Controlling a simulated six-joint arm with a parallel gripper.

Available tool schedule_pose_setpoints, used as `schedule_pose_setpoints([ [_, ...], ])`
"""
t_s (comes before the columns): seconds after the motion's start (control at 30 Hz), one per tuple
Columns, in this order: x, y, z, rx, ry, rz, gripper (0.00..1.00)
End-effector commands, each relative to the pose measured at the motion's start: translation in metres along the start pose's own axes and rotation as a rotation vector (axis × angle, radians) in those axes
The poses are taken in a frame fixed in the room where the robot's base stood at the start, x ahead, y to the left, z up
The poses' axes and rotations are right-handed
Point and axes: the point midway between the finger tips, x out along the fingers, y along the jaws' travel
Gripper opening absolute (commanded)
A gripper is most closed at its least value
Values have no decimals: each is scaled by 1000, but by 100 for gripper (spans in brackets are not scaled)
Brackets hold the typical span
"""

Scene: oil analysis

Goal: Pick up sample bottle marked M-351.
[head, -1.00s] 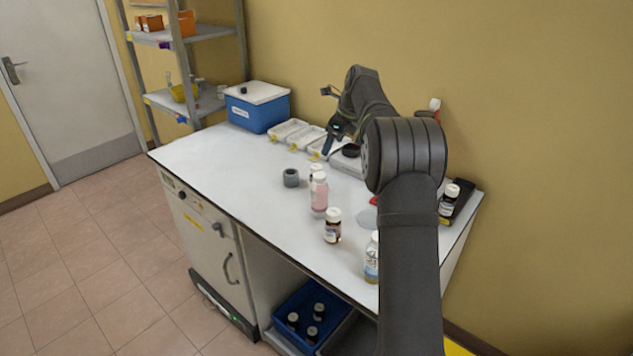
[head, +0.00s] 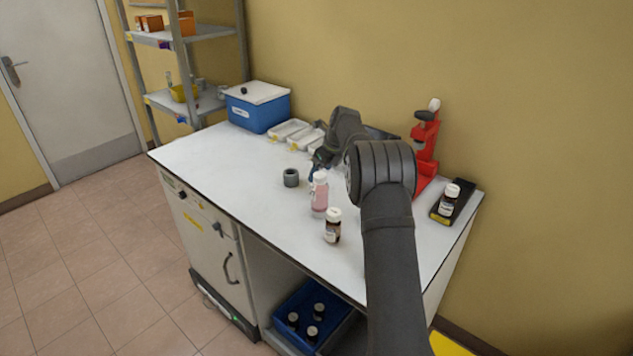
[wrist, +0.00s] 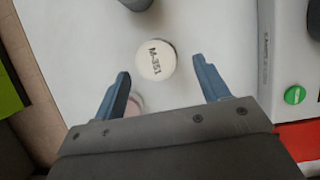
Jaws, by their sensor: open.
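My gripper (wrist: 162,76) is open, with one blue finger on each side. The cap lies between and slightly ahead of the fingertips, with a gap on both sides, and nothing is held. In the head view my gripper (head: 317,166) is small and partly hidden, just behind the pink bottle (head: 319,197). I cannot make out the M-351 bottle clearly there.
A pink bottle's edge (wrist: 134,104) shows beside the left finger. A brown bottle (head: 332,230) stands nearer the front edge, and a grey cylinder (head: 291,178) stands to the left. A red stand (head: 427,150) and a bottle on a black holder (head: 449,197) are at right.

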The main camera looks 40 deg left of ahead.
Motion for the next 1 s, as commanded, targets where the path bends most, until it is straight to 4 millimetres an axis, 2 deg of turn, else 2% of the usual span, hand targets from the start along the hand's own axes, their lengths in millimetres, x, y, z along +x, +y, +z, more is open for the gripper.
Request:
schedule_pose_setpoints([
  [0.23,30,0,10,-2,1,2,68],
  [0.4,48,-1,10,-1,0,0,68],
  [0.67,50,-1,10,-1,0,0,68],
  [0.93,50,-1,10,-1,0,0,18],
  [1.0,50,-1,10,-1,0,0,18],
])
